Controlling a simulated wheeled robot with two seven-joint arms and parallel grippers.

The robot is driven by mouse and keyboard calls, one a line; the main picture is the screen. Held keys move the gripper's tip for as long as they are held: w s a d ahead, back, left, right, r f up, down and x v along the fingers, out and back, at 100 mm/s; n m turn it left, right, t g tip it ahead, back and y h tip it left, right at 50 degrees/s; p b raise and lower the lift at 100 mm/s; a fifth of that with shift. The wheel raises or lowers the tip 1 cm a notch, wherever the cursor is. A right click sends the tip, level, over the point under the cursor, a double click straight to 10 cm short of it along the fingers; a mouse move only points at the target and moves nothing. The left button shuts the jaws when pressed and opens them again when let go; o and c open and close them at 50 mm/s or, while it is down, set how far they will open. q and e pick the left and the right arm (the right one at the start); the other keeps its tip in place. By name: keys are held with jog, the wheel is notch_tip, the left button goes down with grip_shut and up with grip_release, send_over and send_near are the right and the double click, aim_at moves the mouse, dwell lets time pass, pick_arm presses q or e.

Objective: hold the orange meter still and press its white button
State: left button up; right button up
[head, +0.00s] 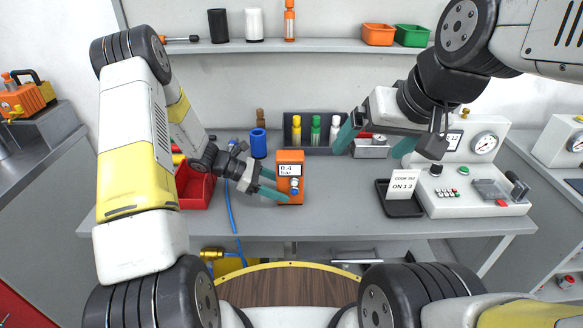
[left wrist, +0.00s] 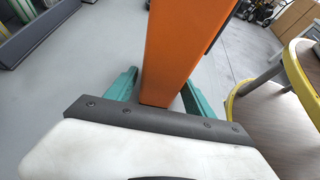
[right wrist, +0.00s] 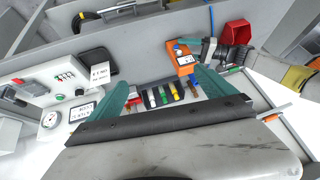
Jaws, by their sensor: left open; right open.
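The orange meter (head: 290,160) stands upright on the grey bench, its small screen reading "0.4 bar". Below the screen are a small pale button (head: 295,181) and a blue part; their details are too small to tell. My left gripper (head: 271,186) is open at the meter's left side. In the left wrist view the meter's orange body (left wrist: 175,50) stands between the two teal fingers (left wrist: 160,92). My right gripper (head: 375,142) is open and empty, above the bench right of the meter. The right wrist view also shows the meter (right wrist: 182,60).
A red bin (head: 196,190) and blue cylinder (head: 258,143) are left of the meter. Behind is a rack of coloured bottles (head: 315,130). Right are a black tray with a card (head: 402,208) and a white test panel (head: 470,190). The bench front is clear.

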pick_arm(q)
jog(key=shift+x, duration=1.2)
jog(key=c, duration=0.8)
pick_arm(e)
grip_shut()
jog(key=shift+f, duration=0.1)
dwell(0.3)
